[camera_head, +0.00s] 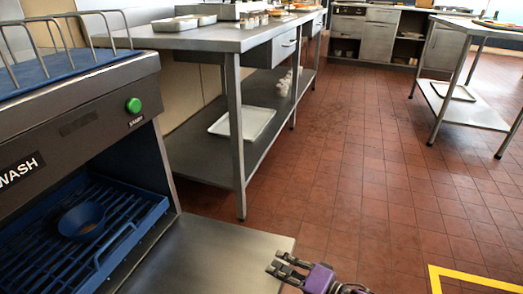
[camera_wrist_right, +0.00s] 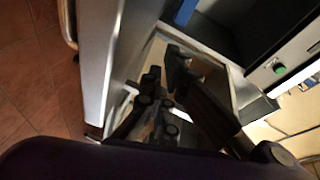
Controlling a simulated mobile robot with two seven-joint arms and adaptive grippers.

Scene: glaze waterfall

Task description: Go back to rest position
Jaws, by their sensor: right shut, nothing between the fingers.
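My right gripper (camera_head: 287,270) is at the bottom centre of the head view, beside the front edge of the steel ledge of the wash machine. It is purple and dark grey, and its fingers are shut with nothing between them. The right wrist view shows the dark fingers (camera_wrist_right: 165,85) against the steel ledge. My left gripper is in neither view.
The wash machine (camera_head: 85,125) stands at left with a green button (camera_head: 133,105) and a blue bowl (camera_head: 81,220) on its blue rack (camera_head: 150,203). A steel table (camera_head: 215,40) stands behind it, another (camera_head: 480,115) at right. Red tiled floor (camera_head: 350,180) between them is clear.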

